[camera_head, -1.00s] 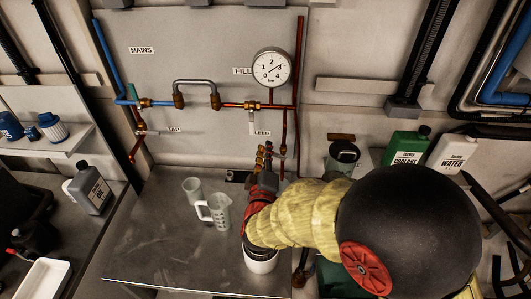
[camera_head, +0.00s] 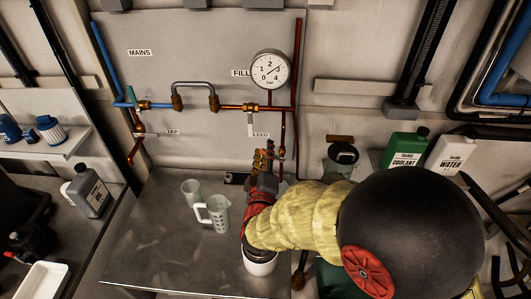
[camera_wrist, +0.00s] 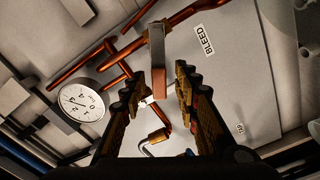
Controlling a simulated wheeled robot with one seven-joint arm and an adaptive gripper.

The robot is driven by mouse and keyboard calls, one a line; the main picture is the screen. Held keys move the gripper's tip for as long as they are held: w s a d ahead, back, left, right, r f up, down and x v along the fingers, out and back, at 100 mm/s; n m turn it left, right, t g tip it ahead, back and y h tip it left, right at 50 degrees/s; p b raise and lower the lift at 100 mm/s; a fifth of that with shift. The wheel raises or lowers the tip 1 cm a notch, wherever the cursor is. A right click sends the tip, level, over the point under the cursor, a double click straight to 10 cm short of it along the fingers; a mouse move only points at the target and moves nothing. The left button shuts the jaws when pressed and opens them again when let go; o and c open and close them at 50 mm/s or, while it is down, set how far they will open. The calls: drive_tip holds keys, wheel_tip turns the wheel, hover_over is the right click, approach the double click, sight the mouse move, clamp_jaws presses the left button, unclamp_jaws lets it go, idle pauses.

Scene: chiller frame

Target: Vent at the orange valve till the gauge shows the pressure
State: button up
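The round white gauge (camera_head: 270,69) hangs on the wall panel; its needle slants to the upper right, exact value too small to read. The gauge also shows in the wrist view (camera_wrist: 80,102). My gripper (camera_head: 264,157) is raised over the bench, below the copper pipes. In the wrist view my gripper (camera_wrist: 158,95) is open, its fingers apart. A grey lever with an orange-brown end (camera_wrist: 158,80) shows in the gap between them; I cannot tell whether they touch it. The BLEED label (camera_wrist: 207,40) is to its right. In the head view my gripper and arm partly hide this area.
A clear measuring jug (camera_head: 214,212) and a smaller cup (camera_head: 191,192) stand on the grey bench (camera_head: 150,235), left of my arm. The green coolant bottle (camera_head: 405,150) and white water bottle (camera_head: 452,153) stand right.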

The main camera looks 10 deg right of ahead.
drive_tip(key=s+a, duration=0.2)
drive_tip(key=s, duration=0.9)
drive_tip(key=shift+s+a, duration=0.15)
drive_tip(key=shift+s, duration=0.25)
idle(1.2)
